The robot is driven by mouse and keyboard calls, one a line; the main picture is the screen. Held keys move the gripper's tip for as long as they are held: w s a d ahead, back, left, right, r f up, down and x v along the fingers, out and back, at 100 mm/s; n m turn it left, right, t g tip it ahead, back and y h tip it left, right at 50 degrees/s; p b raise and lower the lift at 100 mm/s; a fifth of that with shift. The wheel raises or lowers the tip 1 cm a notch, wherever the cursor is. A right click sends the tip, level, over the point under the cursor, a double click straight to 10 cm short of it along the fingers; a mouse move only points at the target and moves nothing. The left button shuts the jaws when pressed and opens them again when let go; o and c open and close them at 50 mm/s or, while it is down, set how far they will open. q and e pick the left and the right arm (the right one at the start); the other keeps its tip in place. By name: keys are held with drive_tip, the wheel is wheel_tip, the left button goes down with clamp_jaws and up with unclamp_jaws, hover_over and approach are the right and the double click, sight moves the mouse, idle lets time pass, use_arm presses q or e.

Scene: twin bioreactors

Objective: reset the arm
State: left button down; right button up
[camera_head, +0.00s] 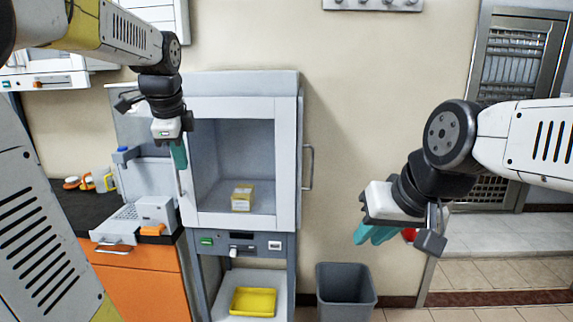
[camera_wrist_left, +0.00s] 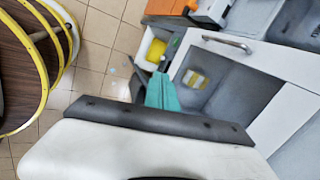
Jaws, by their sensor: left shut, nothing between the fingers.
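My left arm comes in from the upper left in the head view. My left gripper (camera_head: 179,155) hangs pointing down in front of the left side of the open grey-white cabinet (camera_head: 290,160). Its teal fingers are shut with nothing between them; they also show together in the left wrist view (camera_wrist_left: 161,93). My right arm comes in from the right. My right gripper (camera_head: 374,234) points down and left in front of the wall, right of the cabinet. Its teal fingers sit close together, and whether they are fully shut is unclear. I see nothing held in it.
A yellow-labelled box (camera_head: 242,197) stands inside the cabinet. A yellow tray (camera_head: 253,302) lies on the shelf below. A grey bin (camera_head: 346,291) stands on the floor to the right. An orange-fronted bench (camera_head: 135,275) with a white device (camera_head: 155,210) is at left.

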use_arm(q)
drive_tip(key=s+d+f+n+h, duration=0.1)
drive_tip(key=s+d+f+n, duration=0.2)
drive_tip(key=s+d+n, duration=0.2)
drive_tip(key=s+d+f+n+t+h, duration=0.1)
drive_tip(key=s+d+f+n, duration=0.3)
drive_tip(key=s+n, duration=0.6)
drive_tip(key=s+d+h, duration=0.1)
drive_tip(key=s, duration=0.2)
drive_tip(key=shift+d+f+n+t, duration=0.2)
drive_tip(key=shift+d+n+t, duration=0.1)
drive_tip(key=shift+d, duration=0.1)
drive_tip(key=shift+s, duration=0.1)
